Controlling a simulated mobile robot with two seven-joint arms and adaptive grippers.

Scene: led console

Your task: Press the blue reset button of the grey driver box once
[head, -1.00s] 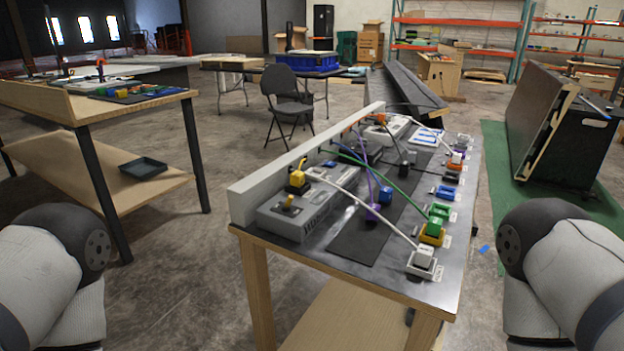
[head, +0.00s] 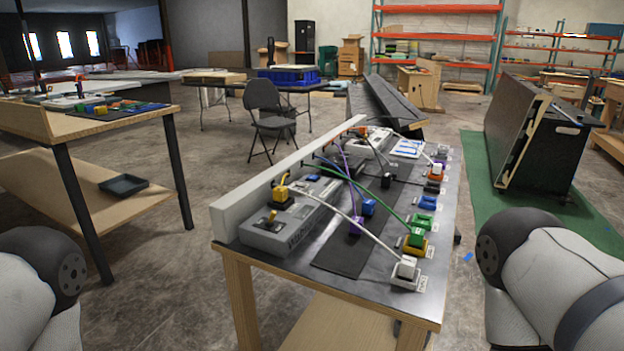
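A long grey driver box (head: 285,225) lies on the near left part of the console table, along a pale upright board. It has yellow plugs (head: 281,193) on it and dark lettering on its near side. A small blue spot (head: 313,177) shows near its far end; it is too small to tell whether it is the reset button. A second pale box (head: 371,140) with an orange plug is at the table's far end. Neither gripper is in view; only parts of my arms show at the lower left and lower right edges.
The table (head: 330,290) has a black mat (head: 345,255), a blue block (head: 369,207) and white, green and purple cables. Several coloured sockets with plugs line its right edge, including a white one (head: 405,270). A wooden bench (head: 90,125) stands left, a folding chair (head: 268,115) behind.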

